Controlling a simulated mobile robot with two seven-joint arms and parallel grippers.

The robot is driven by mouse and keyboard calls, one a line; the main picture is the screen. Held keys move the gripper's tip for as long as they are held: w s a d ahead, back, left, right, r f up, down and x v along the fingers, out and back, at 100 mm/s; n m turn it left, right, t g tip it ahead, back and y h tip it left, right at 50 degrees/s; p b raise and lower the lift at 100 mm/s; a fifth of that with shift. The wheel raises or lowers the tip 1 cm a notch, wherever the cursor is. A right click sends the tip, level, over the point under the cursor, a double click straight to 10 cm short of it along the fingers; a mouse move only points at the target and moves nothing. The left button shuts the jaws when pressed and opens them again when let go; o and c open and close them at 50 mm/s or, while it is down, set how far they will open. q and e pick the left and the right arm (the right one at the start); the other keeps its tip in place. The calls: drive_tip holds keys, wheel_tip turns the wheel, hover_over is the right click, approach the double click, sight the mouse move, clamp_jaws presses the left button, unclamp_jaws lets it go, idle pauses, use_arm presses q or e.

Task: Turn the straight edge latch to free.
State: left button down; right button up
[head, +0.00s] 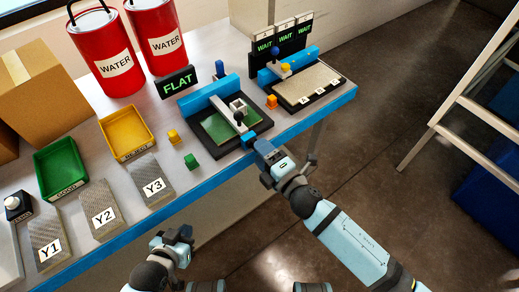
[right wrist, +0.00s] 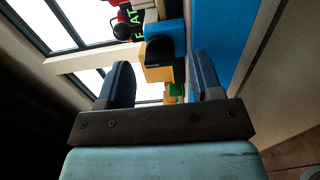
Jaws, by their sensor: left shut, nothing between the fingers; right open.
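The flattening station (head: 212,133) stands on the bench under a green FLAT sign (head: 178,83). It has a blue rear block, a green plate and a pale straight edge bar (head: 228,110) with a black knob (head: 239,117). A small blue block (head: 250,141) is at its front edge; I cannot tell whether this is the latch, nor its setting. My right gripper (head: 264,150) is open beside this block. In the right wrist view its fingers (right wrist: 165,82) are apart, with a black rounded part (right wrist: 160,50) ahead between them. My left gripper (head: 181,236) is shut and empty, off the bench front.
Yellow (head: 173,137), green (head: 191,161) and orange (head: 271,101) blocks lie nearby. A second station (head: 310,88) with WAIT signs is to the right. Green (head: 62,168) and yellow (head: 126,133) trays, plates Y1, Y2 and Y3 (head: 151,183), and red WATER drums (head: 106,55) crowd the left.

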use_arm(q)
drive_tip(key=shift+w+d+f+b, duration=0.1)
drive_tip(key=shift+d+f+b, duration=0.15)
drive_tip(key=shift+b, duration=0.25)
use_arm(e)
drive_tip(key=v, duration=1.2)
drive_tip(key=shift+s, duration=0.2)
use_arm(q)
drive_tip(key=shift+a, duration=0.2)
use_arm(e)
drive_tip(key=shift+d, duration=0.1)
